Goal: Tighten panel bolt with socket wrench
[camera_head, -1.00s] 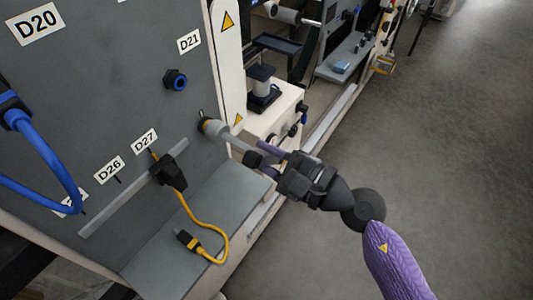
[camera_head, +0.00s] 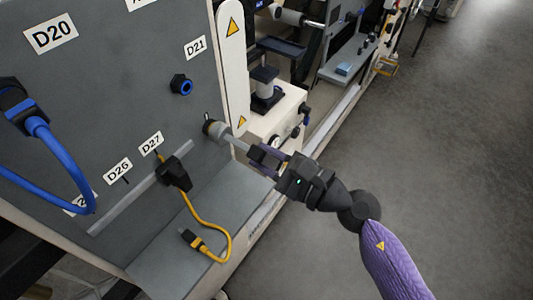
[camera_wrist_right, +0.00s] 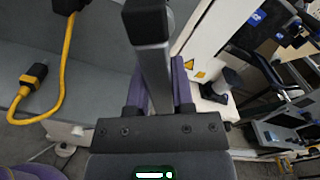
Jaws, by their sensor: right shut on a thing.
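The socket wrench (camera_head: 234,141) has a grey shaft and a wider pale socket end that meets the grey panel (camera_head: 120,85) below label D21. The panel bolt is hidden behind the socket end, so I cannot tell how it is seated. My right gripper (camera_head: 262,158) is shut on the wrench's handle end, to the right of the panel. In the right wrist view the grey wrench bar (camera_wrist_right: 158,78) runs between the purple fingers, with a black block (camera_wrist_right: 147,22) in front. My left gripper is not in view.
A blue-ringed connector (camera_head: 181,86) sits above the socket. A black plug (camera_head: 174,172) with a yellow cable (camera_head: 208,217) hangs over a grey ledge (camera_head: 165,262). A blue cable (camera_head: 66,165) loops at left. A cream machine housing (camera_head: 276,125) stands close behind my gripper. Open floor lies right.

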